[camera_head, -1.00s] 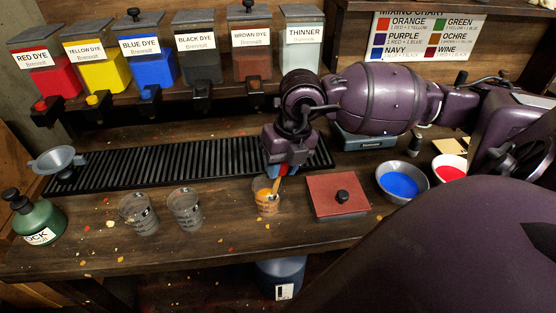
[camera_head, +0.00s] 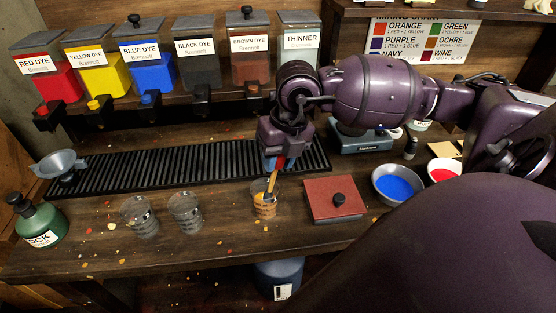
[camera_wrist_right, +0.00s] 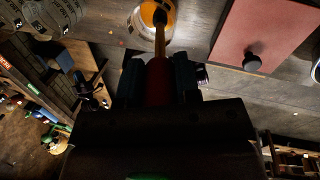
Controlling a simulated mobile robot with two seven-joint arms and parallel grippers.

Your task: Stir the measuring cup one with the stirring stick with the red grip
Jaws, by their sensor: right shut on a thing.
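My right gripper (camera_head: 275,163) is shut on the red grip of the stirring stick; the red grip (camera_wrist_right: 157,84) shows between the fingers in the right wrist view. The stick's wooden shaft (camera_head: 271,183) slants down into a clear measuring cup (camera_head: 257,207) holding orange liquid. In the right wrist view the shaft (camera_wrist_right: 160,42) ends in a dark tip over the orange inside the cup (camera_wrist_right: 138,25). I cannot tell how deep the tip sits. Two other clear measuring cups (camera_head: 139,217) (camera_head: 186,211) stand to the left and look empty. My left gripper is not in view.
A red square lid with a black knob (camera_head: 336,198) lies just right of the cup. Bowls of blue (camera_head: 394,186) and red (camera_head: 444,174) stand further right. A black ribbed mat (camera_head: 140,167) lies behind; a green bottle (camera_head: 38,222) and funnel (camera_head: 59,165) stand at left.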

